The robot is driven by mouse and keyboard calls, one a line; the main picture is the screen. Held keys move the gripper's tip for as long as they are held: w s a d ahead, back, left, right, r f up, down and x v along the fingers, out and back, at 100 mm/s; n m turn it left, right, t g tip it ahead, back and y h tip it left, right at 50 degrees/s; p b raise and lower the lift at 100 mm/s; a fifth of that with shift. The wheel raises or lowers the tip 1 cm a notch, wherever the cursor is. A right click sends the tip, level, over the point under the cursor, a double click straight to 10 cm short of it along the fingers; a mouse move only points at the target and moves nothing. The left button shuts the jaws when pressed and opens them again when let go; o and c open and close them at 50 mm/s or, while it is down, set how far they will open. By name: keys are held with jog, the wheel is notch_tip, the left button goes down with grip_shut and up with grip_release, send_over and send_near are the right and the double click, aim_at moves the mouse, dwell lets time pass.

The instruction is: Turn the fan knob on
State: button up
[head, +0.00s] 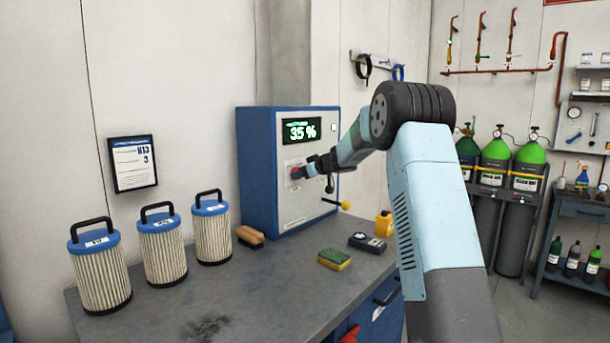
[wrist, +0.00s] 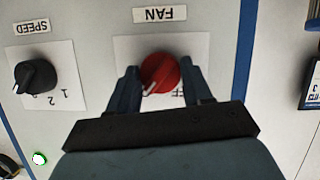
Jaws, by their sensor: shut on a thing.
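The red fan knob (wrist: 160,70) sits on a white plate under a FAN label (wrist: 160,14) in the wrist view. My gripper (wrist: 159,78) has one finger on each side of the knob and is shut on it. The knob's white pointer line slants to the lower left in this view. In the head view, my gripper (head: 305,172) reaches the front of the blue and grey control box (head: 258,180), whose display (head: 301,131) reads 35 %.
A black speed knob (wrist: 36,76) is beside the fan knob, with a lit green lamp (wrist: 39,158) near it. A yellow-tipped lever (head: 344,205) sticks out below my gripper. Filter cartridges (head: 161,250), a brush (head: 250,237) and a sponge (head: 334,259) stand on the bench.

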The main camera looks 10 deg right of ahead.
jog(key=shift+w+r+m+y, duration=0.1)
jog(key=shift+r+m+y, duration=0.2)
jog(key=shift+m, duration=0.1)
jog(key=shift+f, duration=0.1)
dwell(0.3)
jog(key=o, duration=1)
jog(key=shift+f, duration=0.1)
jog(key=shift+o, duration=0.2)
jog(key=shift+g, duration=0.3)
jog(key=shift+d, duration=0.1)
jog(key=v, duration=1.3)
jog(key=shift+s+d, duration=0.2)
jog(key=shift+s, duration=0.1)
